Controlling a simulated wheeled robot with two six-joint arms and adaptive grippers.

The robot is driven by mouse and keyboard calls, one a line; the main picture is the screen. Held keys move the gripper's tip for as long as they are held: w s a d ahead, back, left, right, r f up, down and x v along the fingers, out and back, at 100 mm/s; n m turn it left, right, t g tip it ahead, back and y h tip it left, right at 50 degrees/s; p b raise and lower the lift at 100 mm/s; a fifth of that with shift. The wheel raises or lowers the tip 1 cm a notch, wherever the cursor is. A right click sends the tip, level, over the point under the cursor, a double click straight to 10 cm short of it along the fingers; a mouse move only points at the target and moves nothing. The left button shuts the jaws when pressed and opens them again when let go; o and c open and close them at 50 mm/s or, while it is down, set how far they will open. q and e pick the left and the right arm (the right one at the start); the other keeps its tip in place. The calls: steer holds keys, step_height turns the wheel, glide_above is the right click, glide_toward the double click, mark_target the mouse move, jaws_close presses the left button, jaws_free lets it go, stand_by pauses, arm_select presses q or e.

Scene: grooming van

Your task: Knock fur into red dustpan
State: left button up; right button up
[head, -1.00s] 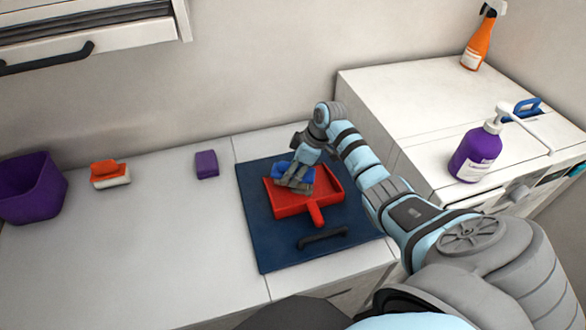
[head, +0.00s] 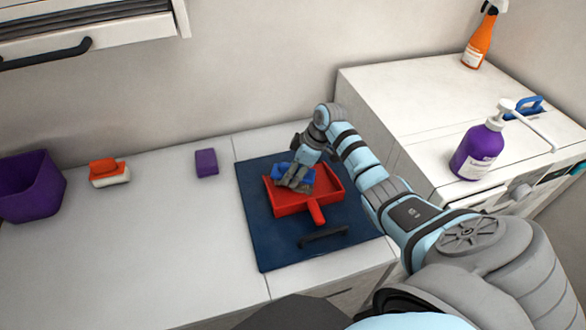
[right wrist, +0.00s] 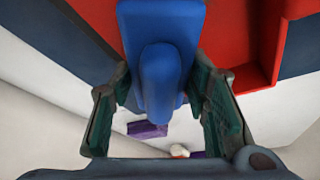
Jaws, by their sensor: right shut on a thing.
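A red dustpan (head: 292,206) lies on a dark blue mat (head: 275,253), its handle pointing toward me. My right gripper (head: 295,183) is over the back part of the dustpan, pointing down. It is shut on a blue tool with a thick grip, which shows under the fingers in the head view (head: 283,170) and between them in the right wrist view (right wrist: 162,75). The tool is over the pan; I cannot tell whether it touches it. I see no fur clearly; the tool's underside is hidden. My left gripper is not in view.
A purple block (head: 206,163), an orange and white brush or sponge (head: 108,173) and a purple bin (head: 30,188) stand left on the white counter. A black handle (head: 323,234) lies in front of the dustpan. A purple pump bottle (head: 477,152) stands right. The counter's left middle is clear.

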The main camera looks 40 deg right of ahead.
steer(key=shift+f, duration=0.1)
stand_by(1.1)
steer(key=shift+p, duration=0.3)
steer(key=shift+r+p, duration=0.45)
steer(key=shift+r, duration=2.55)
